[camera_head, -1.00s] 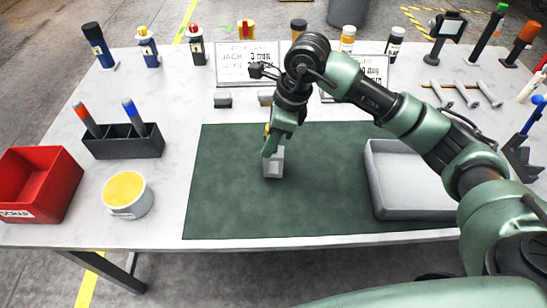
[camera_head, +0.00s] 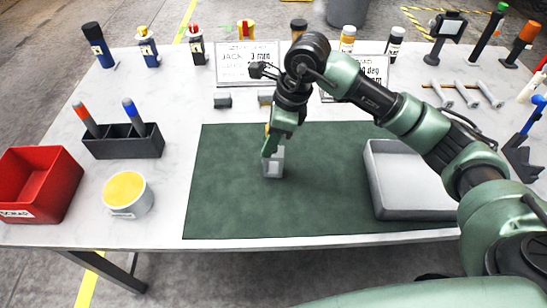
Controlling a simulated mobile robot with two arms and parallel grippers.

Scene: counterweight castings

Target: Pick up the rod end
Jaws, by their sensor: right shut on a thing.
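My right gripper (camera_head: 271,148) points down over the green mat (camera_head: 225,200). It is shut on a small light grey piece (camera_head: 273,170) at or just above the mat. The fingers cover part of the piece, so I cannot tell for sure that it is the rod end, or whether it touches the mat. My left gripper is not in view.
A grey tray (camera_head: 415,214) stands at the mat's right. A red bin (camera_head: 62,190), a yellow-topped tub (camera_head: 130,208) and a dark pen holder (camera_head: 125,148) stand at left. Small grey blocks (camera_head: 222,101), signs (camera_head: 247,75) and bottles (camera_head: 148,50) are behind. The mat's front is clear.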

